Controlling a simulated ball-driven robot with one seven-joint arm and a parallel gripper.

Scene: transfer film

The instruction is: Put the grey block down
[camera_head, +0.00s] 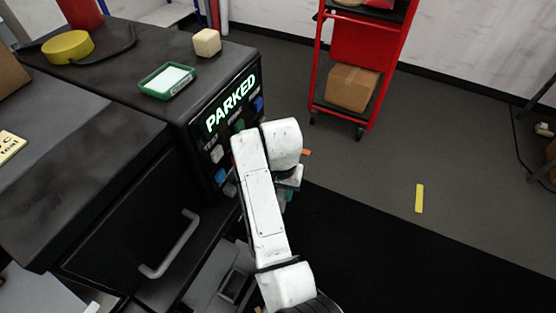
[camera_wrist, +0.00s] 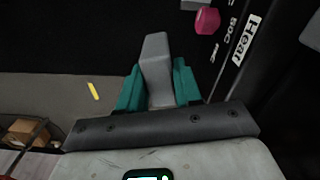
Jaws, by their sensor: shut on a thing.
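The grey block (camera_wrist: 157,62) stands out from between the teal fingers of my gripper (camera_wrist: 158,88) in the wrist view. The gripper is shut on it. The block's lower part is hidden between the fingers. In the head view my gripper (camera_head: 285,196) is mostly hidden behind my white arm, with only bits of teal showing. It is in front of and to the right of the black machine's control panel, above the dark floor. I cannot make out the grey block in the head view.
The black machine (camera_head: 120,85) bears a green tray (camera_head: 146,88), a cream block (camera_head: 207,42) and a yellow ring (camera_head: 68,47). Its lit front panel (camera_head: 232,104) reads PARKED and has several buttons. A red cart (camera_head: 365,45) holds a cardboard box (camera_head: 352,87).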

